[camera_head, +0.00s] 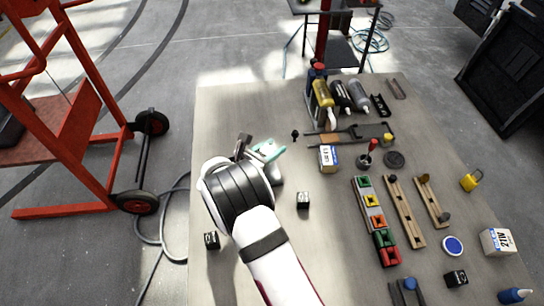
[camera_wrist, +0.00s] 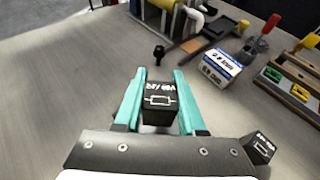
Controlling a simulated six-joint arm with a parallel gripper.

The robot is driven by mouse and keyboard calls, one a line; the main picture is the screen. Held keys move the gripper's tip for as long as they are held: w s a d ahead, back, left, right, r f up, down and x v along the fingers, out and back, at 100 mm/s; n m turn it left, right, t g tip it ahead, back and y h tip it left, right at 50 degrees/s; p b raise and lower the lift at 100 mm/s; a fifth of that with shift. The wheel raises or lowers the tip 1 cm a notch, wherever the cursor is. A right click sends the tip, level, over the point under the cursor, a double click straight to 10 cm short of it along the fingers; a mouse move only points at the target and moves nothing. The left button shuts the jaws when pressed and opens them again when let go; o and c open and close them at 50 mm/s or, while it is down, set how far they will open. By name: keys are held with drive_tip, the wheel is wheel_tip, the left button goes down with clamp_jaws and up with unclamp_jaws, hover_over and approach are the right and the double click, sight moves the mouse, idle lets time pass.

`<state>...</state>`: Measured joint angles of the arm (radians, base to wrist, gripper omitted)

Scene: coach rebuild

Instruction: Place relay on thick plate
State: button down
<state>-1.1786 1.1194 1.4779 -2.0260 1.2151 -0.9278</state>
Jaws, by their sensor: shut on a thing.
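My gripper (camera_wrist: 160,78) has two teal fingers, shut on a black cube-shaped relay (camera_wrist: 160,100) with white print and a symbol on its face. In the head view my gripper (camera_head: 265,151) is over the left part of the table, and the held relay is hidden there. Another black cube (camera_head: 303,200) stands on the table to the right of my wrist; it also shows at the lower right of the wrist view (camera_wrist: 261,148). I cannot tell for sure which thing is the thick plate; a black holed plate (camera_head: 380,105) lies at the back right.
A white-and-blue box (camera_head: 328,158) and a small black knob (camera_head: 295,134) stand beyond my gripper. A tray of coloured blocks (camera_head: 367,196) and wooden rails (camera_head: 404,208) fill the right. The table (camera_head: 235,105) is bare at back left.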

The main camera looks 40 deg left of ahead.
drive_tip(key=shift+a+f, duration=0.1)
drive_tip(key=shift+f, duration=1.9)
drive_tip(key=c, duration=0.5)
unclamp_jaws()
drive_tip(key=shift+f, duration=0.15)
